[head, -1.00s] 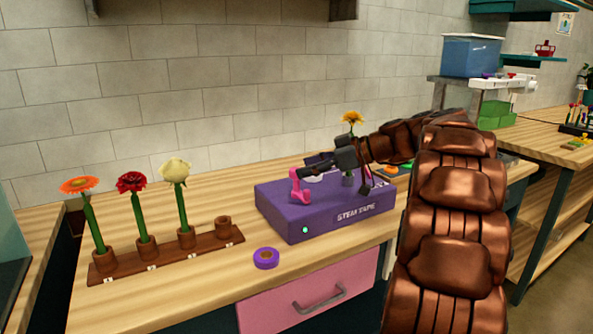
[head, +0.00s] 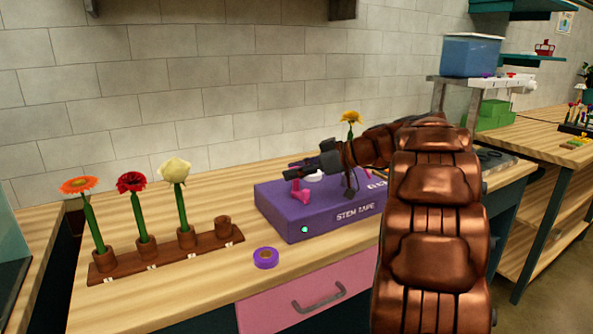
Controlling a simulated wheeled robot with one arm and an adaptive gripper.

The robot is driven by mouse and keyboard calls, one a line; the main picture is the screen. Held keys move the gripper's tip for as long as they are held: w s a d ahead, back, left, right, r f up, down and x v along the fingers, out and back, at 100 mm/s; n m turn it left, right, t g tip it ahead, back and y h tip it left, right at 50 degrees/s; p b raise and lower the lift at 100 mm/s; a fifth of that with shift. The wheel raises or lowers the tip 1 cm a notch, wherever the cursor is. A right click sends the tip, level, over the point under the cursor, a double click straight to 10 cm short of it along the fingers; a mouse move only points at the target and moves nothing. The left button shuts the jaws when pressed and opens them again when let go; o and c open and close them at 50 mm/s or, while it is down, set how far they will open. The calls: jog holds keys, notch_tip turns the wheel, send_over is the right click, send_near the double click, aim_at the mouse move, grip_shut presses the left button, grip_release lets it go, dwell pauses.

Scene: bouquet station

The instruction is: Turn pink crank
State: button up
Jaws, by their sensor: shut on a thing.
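The pink crank (head: 301,194) stands on top of the purple box (head: 270,208) marked STEM TAPE, near its left end. My gripper (head: 295,170) reaches in from the right, its fingers at the top of the crank and shut on it. The fingers hide the crank's upper part. A white round part (head: 315,177) shows on the box just behind the crank.
A brown rack (head: 165,259) at the left holds orange, red and cream flowers, with an empty cup at its right end. A purple tape roll (head: 265,258) lies in front of the box. The pink drawer (head: 300,300) is shut. The wall is close behind.

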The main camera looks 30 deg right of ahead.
jog(key=c, duration=0.4)
jog(key=shift+c, duration=0.2)
